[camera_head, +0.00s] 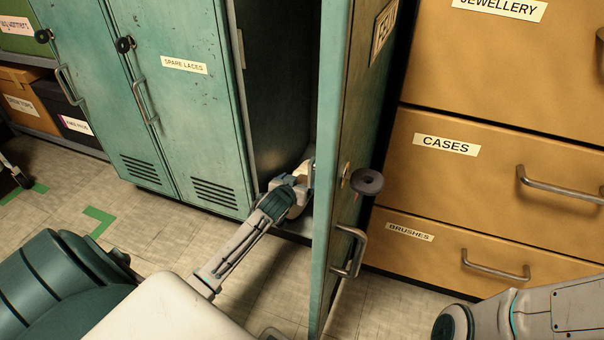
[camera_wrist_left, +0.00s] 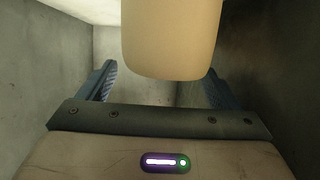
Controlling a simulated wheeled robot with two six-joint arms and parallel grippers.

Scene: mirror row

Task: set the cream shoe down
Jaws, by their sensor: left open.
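The cream shoe (camera_wrist_left: 172,40) shows in the left wrist view as a smooth, rounded cream shape reaching down from the top edge. It lies between the two blue fingers of my left gripper (camera_wrist_left: 160,78), with a visible gap on each side. The gripper is open. In the head view my left gripper (camera_head: 303,176) reaches into the low part of an open teal locker, and the door's edge partly hides it. Whether the shoe rests on the locker floor cannot be told. My right gripper is out of view.
The open teal locker door (camera_head: 338,130) stands close to the right of my left gripper. Closed teal doors, one labelled SPARE LACES (camera_head: 184,65), are to the left. Tan drawers, one labelled CASES (camera_head: 447,145), stand at right. Grey walls (camera_wrist_left: 60,60) flank the gripper.

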